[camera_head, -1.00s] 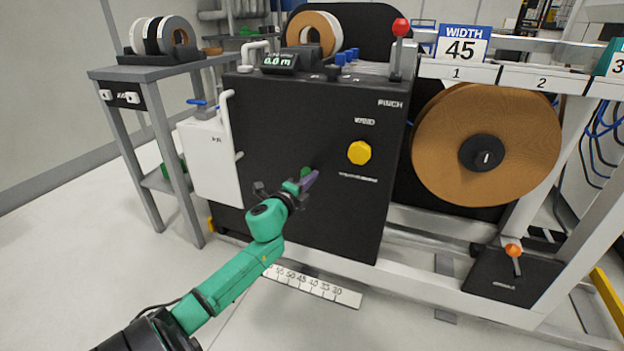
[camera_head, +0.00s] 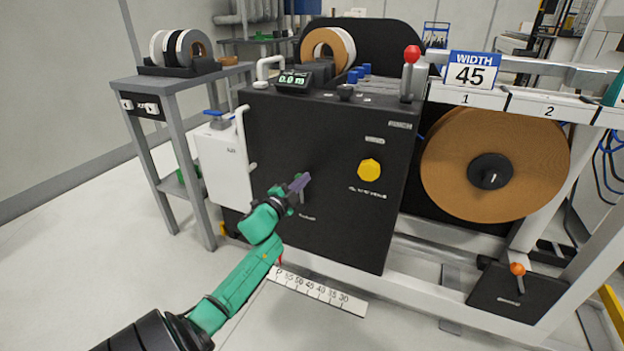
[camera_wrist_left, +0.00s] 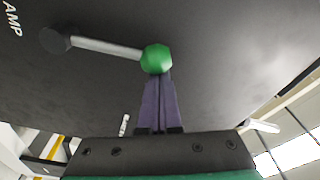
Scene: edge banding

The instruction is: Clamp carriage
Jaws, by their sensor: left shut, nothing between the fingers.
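A lever with a green knob (camera_wrist_left: 157,58) and a grey rod (camera_wrist_left: 100,46) is mounted on the black machine front (camera_head: 330,130). Lettering ending in "AMP" shows beside it in the left wrist view. My left gripper (camera_wrist_left: 157,82) is shut, its purple fingers empty and their tips right at the green knob; I cannot tell whether they touch it. In the head view my left gripper (camera_head: 302,182) is in front of the panel and hides the knob. My right gripper is not in view.
A yellow knob (camera_head: 369,170) and a red-topped lever (camera_head: 411,65) are on the machine. A white numbered scale (camera_head: 320,291) lies low in front. A large brown roll (camera_head: 495,140) and an orange-knobbed lever (camera_head: 517,269) are at the right. A grey side table (camera_head: 165,85) stands left.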

